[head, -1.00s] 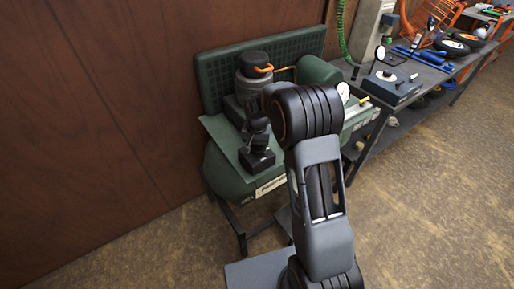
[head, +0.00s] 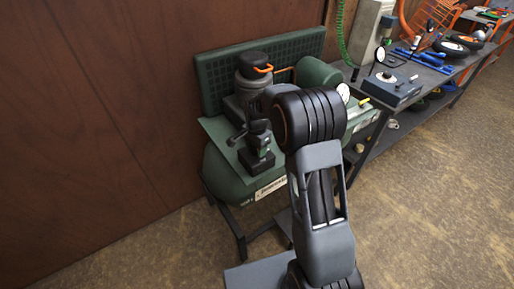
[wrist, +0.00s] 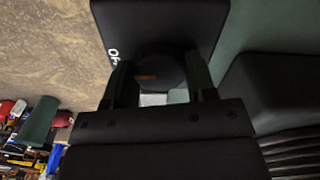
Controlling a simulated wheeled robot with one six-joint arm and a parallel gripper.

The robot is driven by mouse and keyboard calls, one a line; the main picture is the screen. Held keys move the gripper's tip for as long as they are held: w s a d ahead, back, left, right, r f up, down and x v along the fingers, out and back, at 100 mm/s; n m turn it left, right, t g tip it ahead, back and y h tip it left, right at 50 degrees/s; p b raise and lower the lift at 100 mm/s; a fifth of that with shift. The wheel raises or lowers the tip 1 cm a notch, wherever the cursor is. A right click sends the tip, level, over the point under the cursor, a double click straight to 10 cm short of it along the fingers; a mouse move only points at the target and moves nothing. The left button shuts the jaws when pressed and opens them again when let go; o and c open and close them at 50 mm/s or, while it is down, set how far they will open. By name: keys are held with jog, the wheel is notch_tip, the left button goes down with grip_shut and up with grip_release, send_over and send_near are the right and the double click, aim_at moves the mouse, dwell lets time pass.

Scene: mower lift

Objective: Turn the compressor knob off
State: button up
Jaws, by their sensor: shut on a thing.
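The compressor knob (wrist: 160,67) is a dark round knob with a small orange mark, seen in the wrist view. It sits on a black switch box (wrist: 165,22) with white lettering, partly covered. My gripper (wrist: 160,78) has one finger on each side of the knob and is shut on it. In the head view, my gripper (head: 262,147) reaches down to the black switch box (head: 259,165) on the green compressor (head: 226,172). The knob is hidden there by the gripper.
The compressor's pump (head: 252,70) and green grille (head: 215,80) stand just behind the gripper. A gauge (head: 343,92) is to the right. A workbench (head: 425,78) with tools runs along the right. A brown wall (head: 90,130) is at left; the floor (head: 430,200) in front is clear.

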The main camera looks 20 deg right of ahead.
jog(key=shift+r, duration=0.1)
dwell(0.4)
jog(key=o, duration=0.9)
notch_tip(320, 180, up, 14)
jog(key=shift+f, duration=0.15)
dwell(0.4)
jog(key=s+n+t, duration=0.1)
jog(key=s+n, duration=0.3)
jog(key=s, duration=0.3)
jog(key=s+n+t, duration=0.1)
jog(key=s+n, duration=0.3)
jog(key=s, duration=0.4)
jog(key=s+f+n+t, duration=0.1)
jog(key=s+n, duration=0.3)
jog(key=s, duration=0.4)
jog(key=shift+t, duration=0.3)
